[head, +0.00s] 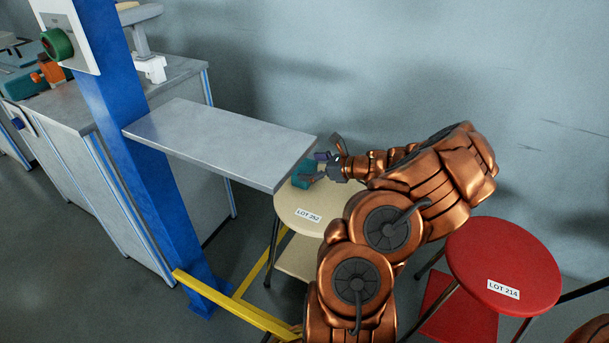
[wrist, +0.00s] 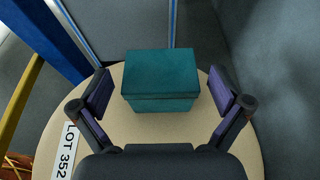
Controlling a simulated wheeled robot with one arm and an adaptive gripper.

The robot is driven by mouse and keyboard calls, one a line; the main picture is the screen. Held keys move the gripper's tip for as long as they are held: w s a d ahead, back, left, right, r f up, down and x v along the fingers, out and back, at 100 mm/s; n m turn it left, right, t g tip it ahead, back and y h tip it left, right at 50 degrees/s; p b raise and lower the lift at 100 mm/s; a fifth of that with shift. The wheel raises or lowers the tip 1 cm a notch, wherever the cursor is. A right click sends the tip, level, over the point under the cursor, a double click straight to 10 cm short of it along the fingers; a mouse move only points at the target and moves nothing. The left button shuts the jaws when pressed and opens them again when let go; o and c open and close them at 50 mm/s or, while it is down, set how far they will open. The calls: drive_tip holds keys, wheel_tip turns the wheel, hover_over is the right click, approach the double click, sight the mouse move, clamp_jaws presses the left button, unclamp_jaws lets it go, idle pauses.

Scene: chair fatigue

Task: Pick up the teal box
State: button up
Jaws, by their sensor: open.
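The teal box (wrist: 161,82) is a lidded box standing on the round cream seat of a stool in the wrist view, lying between and ahead of my open fingers. In the head view the teal box (head: 303,176) shows only partly, beside my gripper's fingertips and close to the corner of a grey shelf. My gripper (head: 328,160) is open and empty, with its fingers low over the seat. In the wrist view my gripper (wrist: 165,98) has one purple-padded finger at each side of the box, with gaps visible.
A grey shelf (head: 225,140) on a blue post (head: 150,150) overhangs the stool's left side. A red stool (head: 505,262) labelled LOT 214 stands at the right. A yellow bar (head: 235,307) runs low in front. A wall is behind.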

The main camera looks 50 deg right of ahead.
drive_tip(key=shift+c, duration=0.4)
drive_tip(key=c, duration=1.1)
drive_tip(key=shift+r, duration=0.1)
